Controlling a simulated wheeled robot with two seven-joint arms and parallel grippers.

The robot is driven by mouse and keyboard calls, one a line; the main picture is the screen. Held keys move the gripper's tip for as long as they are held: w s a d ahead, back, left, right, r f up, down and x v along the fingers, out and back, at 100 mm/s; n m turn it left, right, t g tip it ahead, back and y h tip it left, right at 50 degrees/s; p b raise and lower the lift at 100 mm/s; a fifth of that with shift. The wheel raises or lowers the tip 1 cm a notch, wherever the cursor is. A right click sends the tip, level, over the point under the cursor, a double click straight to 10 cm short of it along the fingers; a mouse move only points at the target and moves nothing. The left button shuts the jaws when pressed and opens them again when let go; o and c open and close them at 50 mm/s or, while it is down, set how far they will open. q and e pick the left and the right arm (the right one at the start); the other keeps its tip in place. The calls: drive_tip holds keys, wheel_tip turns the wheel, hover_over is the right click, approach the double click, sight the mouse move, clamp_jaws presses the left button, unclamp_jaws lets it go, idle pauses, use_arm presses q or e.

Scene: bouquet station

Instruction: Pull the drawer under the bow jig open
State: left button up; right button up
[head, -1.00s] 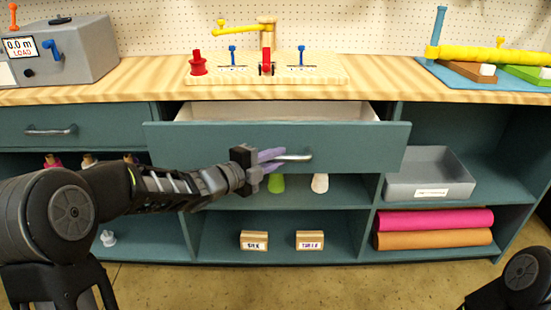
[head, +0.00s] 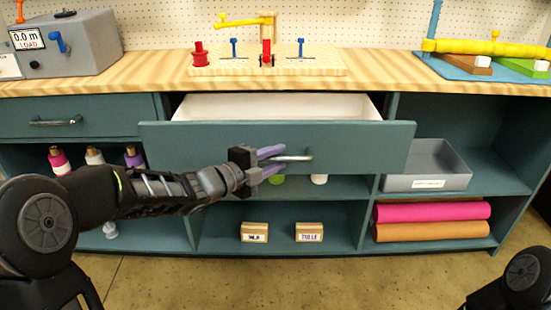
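The teal drawer (head: 200,146) under the bow jig (head: 325,66) stands open, and its pale, empty-looking inside (head: 280,105) shows behind the front. Its grey bar handle (head: 298,157) is at the middle of the front. My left gripper (head: 276,161) is at the left part of the handle, with its purple fingers above and below the bar, closed on it. The exact contact is partly hidden by the fingers. My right gripper is out of view; only part of my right arm shows at the bottom right.
A closed drawer (head: 50,123) is at left. The grey load box (head: 85,48) and blue mat (head: 452,69) stand on the wooden worktop (head: 150,75). Shelves below hold spools, a grey bin (head: 425,168), rolls (head: 430,211) and labelled blocks (head: 254,232). The floor in front is clear.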

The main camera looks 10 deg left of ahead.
use_arm(q)
drive_tip(key=shift+o, duration=0.6)
drive_tip(key=p+v, duration=0.1)
drive_tip(key=v, duration=0.5)
drive_tip(key=shift+s+a+r, duration=0.1)
drive_tip(key=shift+s+a, duration=0.35)
drive_tip(key=shift+s, duration=0.3)
